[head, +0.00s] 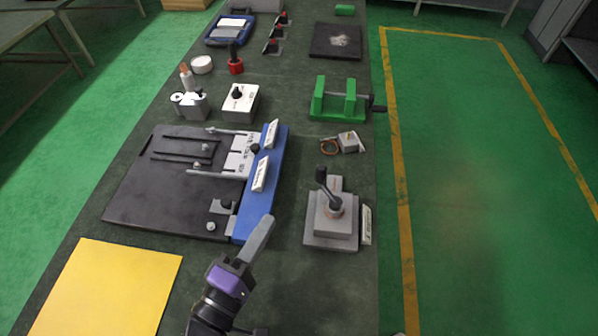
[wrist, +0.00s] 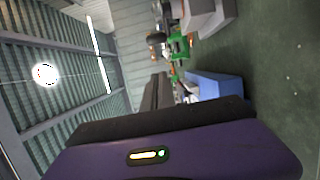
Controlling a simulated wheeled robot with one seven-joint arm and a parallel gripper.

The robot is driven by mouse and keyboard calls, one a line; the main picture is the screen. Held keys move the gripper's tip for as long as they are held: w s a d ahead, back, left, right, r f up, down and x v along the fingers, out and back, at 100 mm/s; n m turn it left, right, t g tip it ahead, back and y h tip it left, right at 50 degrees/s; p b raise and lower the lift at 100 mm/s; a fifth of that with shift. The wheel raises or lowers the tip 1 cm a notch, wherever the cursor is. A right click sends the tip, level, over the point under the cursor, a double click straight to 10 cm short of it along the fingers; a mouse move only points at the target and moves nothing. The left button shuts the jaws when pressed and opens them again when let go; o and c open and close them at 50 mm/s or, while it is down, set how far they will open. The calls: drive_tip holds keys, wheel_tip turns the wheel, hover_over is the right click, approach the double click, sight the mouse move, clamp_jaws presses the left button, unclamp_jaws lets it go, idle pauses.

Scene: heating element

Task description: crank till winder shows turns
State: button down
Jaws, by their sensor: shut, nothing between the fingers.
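A green frame (head: 340,100) with a thin bar across it and a dark crank handle (head: 378,103) on its right side stands at the bench's right edge. A grey stepped block (head: 331,232) with a black-knobbed bent lever (head: 324,182) stands nearer, with a small white label plate (head: 366,224) at its right. I cannot tell for sure which one is the winder, and no turn count is readable. My gripper (head: 264,226) is shut and empty, left of the grey block and apart from it. In the wrist view the shut fingers (wrist: 157,92) point toward the green frame (wrist: 179,46).
A dark board (head: 130,205) with a blue strip (head: 273,175) lies to the left, a yellow sheet (head: 110,285) in front. A small metal part with a copper-coloured ring (head: 346,142) sits between the green frame and grey block. The bench between board and block is bare.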

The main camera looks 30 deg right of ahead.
drive_tip(key=s+d+p+x, duration=0.1)
drive_tip(key=s+p+x, duration=0.1)
drive_tip(key=x, duration=1)
drive_tip(key=shift+d+p, duration=0.35)
drive_tip(key=shift+p, duration=0.55)
drive_tip(key=shift+s, duration=0.1)
drive_tip(key=shift+w+d, duration=0.2)
drive_tip(key=shift+d, duration=0.55)
